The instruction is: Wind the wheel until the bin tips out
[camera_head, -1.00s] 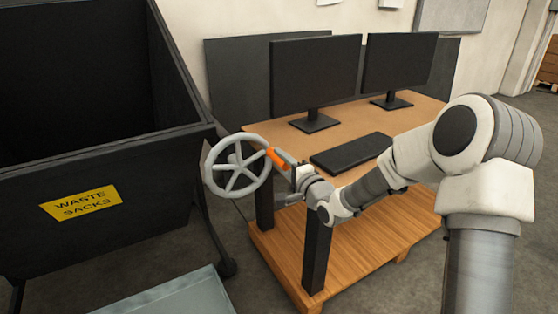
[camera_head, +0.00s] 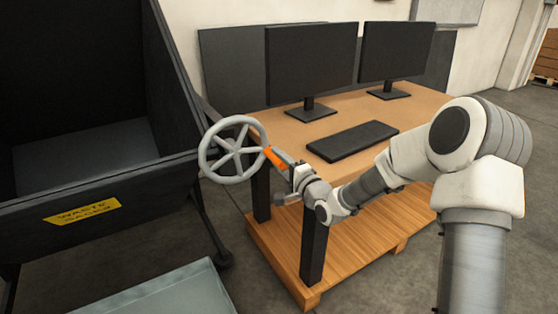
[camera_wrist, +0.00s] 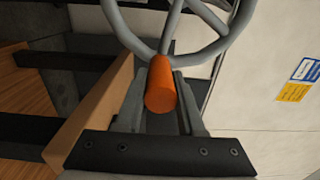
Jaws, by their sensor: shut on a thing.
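The grey spoked wheel (camera_head: 213,136) stands beside the dark bin (camera_head: 120,196), on its right side. The wheel's orange handle (camera_head: 272,157) is at the right of its rim. My gripper (camera_head: 279,160) is shut on this handle. In the wrist view the orange handle (camera_wrist: 160,88) sits between the two fingers of my gripper (camera_wrist: 162,104), with the wheel rim (camera_wrist: 205,52) beyond it. The bin bears a yellow "WASTE SACKS" label (camera_head: 82,211). The bin is tilted forward, and its grey inner floor (camera_head: 88,155) shows. I see no sacks inside.
A wooden desk (camera_head: 270,122) with two monitors (camera_head: 310,62) and a keyboard (camera_head: 352,141) stands right of the wheel, close to my arm. A pale grey open-looking container (camera_head: 165,290) is below the bin's front. Grey floor lies between them.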

